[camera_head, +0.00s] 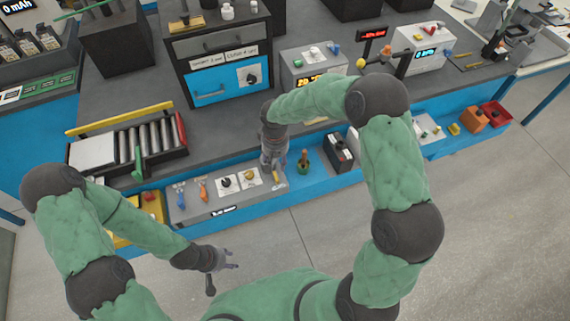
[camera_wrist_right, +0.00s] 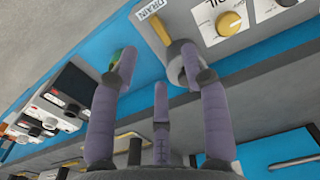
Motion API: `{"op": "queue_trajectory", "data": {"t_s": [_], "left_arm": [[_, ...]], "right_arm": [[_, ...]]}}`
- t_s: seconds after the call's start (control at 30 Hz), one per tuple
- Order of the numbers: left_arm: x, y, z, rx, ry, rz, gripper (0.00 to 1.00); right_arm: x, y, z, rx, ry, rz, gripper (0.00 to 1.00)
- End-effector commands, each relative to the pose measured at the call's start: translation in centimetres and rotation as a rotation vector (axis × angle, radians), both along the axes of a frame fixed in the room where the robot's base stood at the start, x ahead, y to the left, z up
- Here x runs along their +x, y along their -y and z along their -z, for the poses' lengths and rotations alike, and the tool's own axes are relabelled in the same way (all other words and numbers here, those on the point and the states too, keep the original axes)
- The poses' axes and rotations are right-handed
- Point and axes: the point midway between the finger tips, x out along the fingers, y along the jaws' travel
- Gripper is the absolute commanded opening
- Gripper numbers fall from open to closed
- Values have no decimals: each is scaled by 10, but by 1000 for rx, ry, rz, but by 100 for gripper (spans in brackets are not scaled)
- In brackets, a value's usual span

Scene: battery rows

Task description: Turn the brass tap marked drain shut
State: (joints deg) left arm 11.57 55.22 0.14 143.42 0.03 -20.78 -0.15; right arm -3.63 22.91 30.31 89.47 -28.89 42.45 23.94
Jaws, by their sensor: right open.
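The brass tap (camera_wrist_right: 160,30) sits at the end of the grey panel, beside a white label (camera_wrist_right: 148,10) reading DRAIN. In the head view the tap's yellow lever (camera_head: 276,176) shows just by my right gripper (camera_head: 272,162). My left gripper (camera_head: 234,260) is open and empty over the floor, in front of the bench.
The grey panel (camera_head: 217,205) carries knobs (camera_wrist_right: 229,22), an orange lever (camera_head: 203,190) and a blue lever (camera_head: 180,196). A green pot (camera_head: 303,168) and a black box (camera_head: 338,152) stand right of the tap. The roller rack (camera_head: 160,145) is behind. The floor in front is clear.

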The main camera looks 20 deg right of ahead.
Motion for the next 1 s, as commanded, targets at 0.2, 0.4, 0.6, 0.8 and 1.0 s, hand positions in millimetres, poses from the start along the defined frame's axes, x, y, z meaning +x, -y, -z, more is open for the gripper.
{"op": "queue_trajectory", "data": {"t_s": [0.2,0.4,0.6,0.8,1.0], "left_arm": [[0,0,2,0,0,-1,40],[0,0,8,0,0,-1,40],[0,0,14,0,0,-1,40],[0,0,17,0,0,-1,40],[0,0,18,0,0,-1,40]], "right_arm": [[3,3,3,-20,0,2,46],[3,3,37,-18,-2,2,46],[3,3,71,-18,0,3,46],[3,3,93,-17,1,2,46],[4,3,100,-17,3,3,46]]}}
